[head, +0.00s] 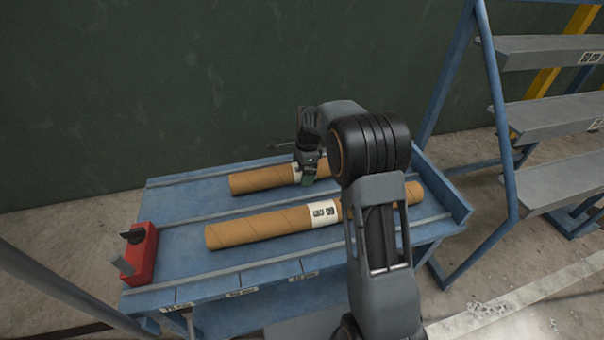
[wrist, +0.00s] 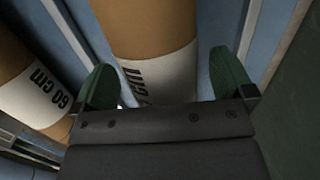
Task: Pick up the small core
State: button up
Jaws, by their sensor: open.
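Two tan cardboard-like cores lie on a blue bench. The small core (head: 262,180) is the shorter one, at the back near the wall, with a white label; part of it is hidden by my gripper (head: 308,172). The longer core (head: 262,228) lies in front of it, with a white label reading 60 cm. In the wrist view my gripper (wrist: 170,88) is open. Its green fingers stand on either side of the small core (wrist: 153,25), at the white label. The longer core (wrist: 25,60) is to the left, outside the left finger. I cannot tell whether the fingers touch the small core.
The blue bench (head: 185,222) has raised strips along it. A red box with a dark knob (head: 142,255) sits at its left end. A dark green wall (head: 200,80) stands close behind. A blue rack with grey shelves (head: 545,120) is at the right.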

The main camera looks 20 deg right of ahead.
jog(key=shift+r, duration=0.1)
jog(key=c, duration=1.3)
